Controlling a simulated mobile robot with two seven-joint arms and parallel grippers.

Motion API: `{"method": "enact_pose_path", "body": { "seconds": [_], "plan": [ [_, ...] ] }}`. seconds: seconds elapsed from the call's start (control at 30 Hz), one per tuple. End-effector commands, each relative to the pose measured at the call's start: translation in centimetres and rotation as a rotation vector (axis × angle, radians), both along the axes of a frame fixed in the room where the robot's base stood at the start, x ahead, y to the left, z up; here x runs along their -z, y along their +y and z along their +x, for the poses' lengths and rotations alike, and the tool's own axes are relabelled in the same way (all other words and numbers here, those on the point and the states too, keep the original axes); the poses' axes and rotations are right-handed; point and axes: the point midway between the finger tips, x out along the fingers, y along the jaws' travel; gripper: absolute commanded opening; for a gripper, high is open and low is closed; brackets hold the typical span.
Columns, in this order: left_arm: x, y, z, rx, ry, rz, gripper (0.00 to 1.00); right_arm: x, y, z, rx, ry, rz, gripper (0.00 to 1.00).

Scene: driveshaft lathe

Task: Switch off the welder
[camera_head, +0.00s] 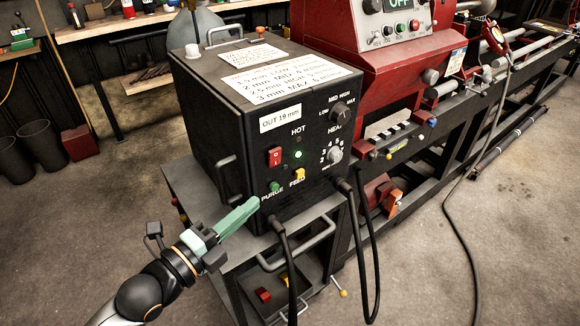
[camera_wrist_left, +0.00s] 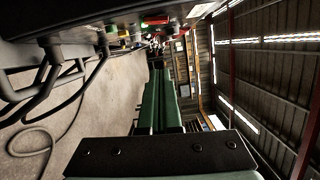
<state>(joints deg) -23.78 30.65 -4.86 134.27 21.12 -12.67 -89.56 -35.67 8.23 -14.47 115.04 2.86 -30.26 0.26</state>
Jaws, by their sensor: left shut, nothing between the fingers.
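The welder (camera_head: 205,105) is a black box on a grey cart, with white labels on top. Its front panel holds a red rocker switch (camera_head: 275,157), a lit green lamp (camera_head: 299,154), two dark and grey knobs, a green PURGE button (camera_head: 274,187) and a yellow FEED button (camera_head: 299,174). My left gripper (camera_head: 254,204) has green fingers, shut and empty. Its tips are below and left of the red switch, close to the PURGE button; contact cannot be told. The shut fingers also show in the left wrist view (camera_wrist_left: 158,75). My right gripper is not in view.
The cart (camera_head: 185,180) has a handle bar at its front and a lower shelf. Black cables hang from the welder's panel. A red lathe (camera_head: 350,60) stands behind right. A workbench (camera_head: 140,25) is at the back.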

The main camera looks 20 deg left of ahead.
Motion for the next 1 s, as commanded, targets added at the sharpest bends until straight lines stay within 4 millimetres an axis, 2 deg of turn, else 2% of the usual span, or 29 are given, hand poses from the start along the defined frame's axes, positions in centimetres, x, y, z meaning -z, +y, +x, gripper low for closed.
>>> {"method": "enact_pose_path", "body": {
  "seconds": [0.13, 0.57, 0.77, 1.0],
  "plan": [
    [-0.6, -0.1, 0.0, 0.006, -0.032, 0.031, 0.00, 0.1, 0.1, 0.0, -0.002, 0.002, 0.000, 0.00],
    [-0.6, -0.2, 0.6, 0.004, -0.031, 0.030, 0.00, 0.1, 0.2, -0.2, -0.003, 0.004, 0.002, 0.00],
    [-0.9, -1.2, 2.6, 0.005, -0.033, 0.026, 0.00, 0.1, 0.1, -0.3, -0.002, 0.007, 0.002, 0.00],
    [-0.9, -2.8, 6.2, 0.003, -0.033, 0.026, 0.00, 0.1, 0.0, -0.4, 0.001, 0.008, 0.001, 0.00]
  ]
}}
